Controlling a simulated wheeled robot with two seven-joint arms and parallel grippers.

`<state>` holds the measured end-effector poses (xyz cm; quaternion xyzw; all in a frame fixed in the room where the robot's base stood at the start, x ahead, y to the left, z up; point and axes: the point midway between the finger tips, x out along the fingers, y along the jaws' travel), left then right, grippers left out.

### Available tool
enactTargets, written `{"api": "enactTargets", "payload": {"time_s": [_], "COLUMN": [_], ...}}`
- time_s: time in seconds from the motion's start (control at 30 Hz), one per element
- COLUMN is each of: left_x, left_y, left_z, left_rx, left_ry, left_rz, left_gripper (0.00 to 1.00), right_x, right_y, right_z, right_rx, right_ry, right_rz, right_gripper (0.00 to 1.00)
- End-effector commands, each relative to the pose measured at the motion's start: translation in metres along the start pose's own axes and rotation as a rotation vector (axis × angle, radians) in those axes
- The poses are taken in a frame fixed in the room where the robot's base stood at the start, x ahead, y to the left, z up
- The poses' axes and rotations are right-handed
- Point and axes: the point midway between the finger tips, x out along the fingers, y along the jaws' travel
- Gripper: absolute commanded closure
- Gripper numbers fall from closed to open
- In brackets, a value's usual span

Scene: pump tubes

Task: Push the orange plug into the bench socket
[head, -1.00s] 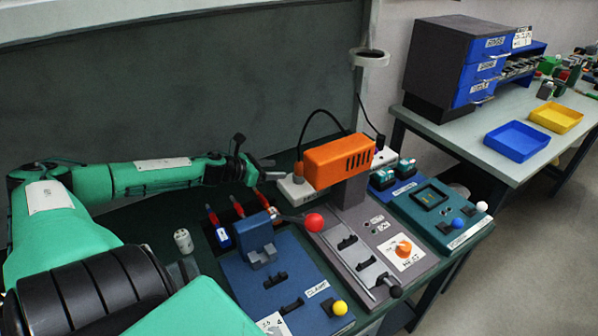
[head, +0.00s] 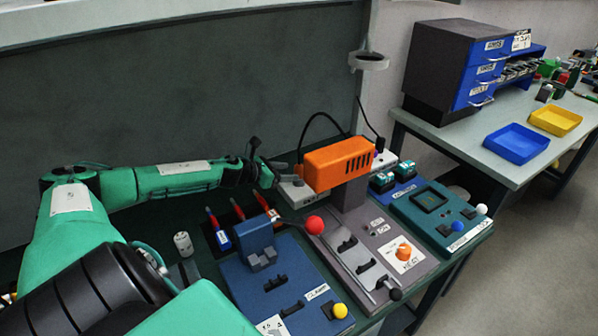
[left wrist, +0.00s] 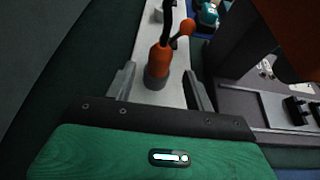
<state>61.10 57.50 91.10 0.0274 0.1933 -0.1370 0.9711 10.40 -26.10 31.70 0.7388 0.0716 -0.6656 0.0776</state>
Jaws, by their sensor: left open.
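The orange plug (left wrist: 160,62), with a grey lower end, stands over the white socket strip (left wrist: 145,95) in the left wrist view. I cannot tell how deep it sits. My left gripper (left wrist: 160,85) is open, with one finger on each side of the plug's lower part and gaps beside it. In the head view my left gripper (head: 284,174) is at the left side of the orange machine head, over the white strip (head: 296,192). I cannot make out the plug there. My right gripper is not in view.
The orange machine head (head: 338,163) stands close to the right of my left gripper. A blue clamp fixture (head: 257,240) and a red ball lever (head: 315,224) are in front. A dark back wall (head: 180,90) rises behind. A white canister (head: 183,244) stands at left.

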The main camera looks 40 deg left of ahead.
Motion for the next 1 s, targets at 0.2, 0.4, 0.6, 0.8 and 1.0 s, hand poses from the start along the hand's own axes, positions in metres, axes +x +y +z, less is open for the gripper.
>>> {"api": "enactTargets", "payload": {"time_s": [0.2, 0.4, 0.6, 0.8, 1.0], "left_x": [0.005, 0.014, 0.032, 0.05, 0.056], "left_y": [-0.001, 0.0, 0.001, 0.001, 0.001], "left_z": [0.001, 0.003, 0.003, 0.001, -0.001], "left_rx": [0.0, -0.001, -0.002, -0.002, 0.001], "left_ry": [0.0, -0.003, -0.003, -0.002, 0.0], "left_rz": [-0.002, 0.0, -0.002, -0.001, -0.001], "left_gripper": [0.46, 0.46, 0.46, 0.46, 0.46], "right_x": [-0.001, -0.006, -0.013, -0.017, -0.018], "right_y": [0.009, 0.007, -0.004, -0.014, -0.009], "right_z": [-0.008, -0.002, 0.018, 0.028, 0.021], "right_rx": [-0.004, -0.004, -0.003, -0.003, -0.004], "right_ry": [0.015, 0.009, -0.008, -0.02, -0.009], "right_rz": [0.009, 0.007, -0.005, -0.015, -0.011], "right_gripper": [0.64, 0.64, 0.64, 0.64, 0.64]}}
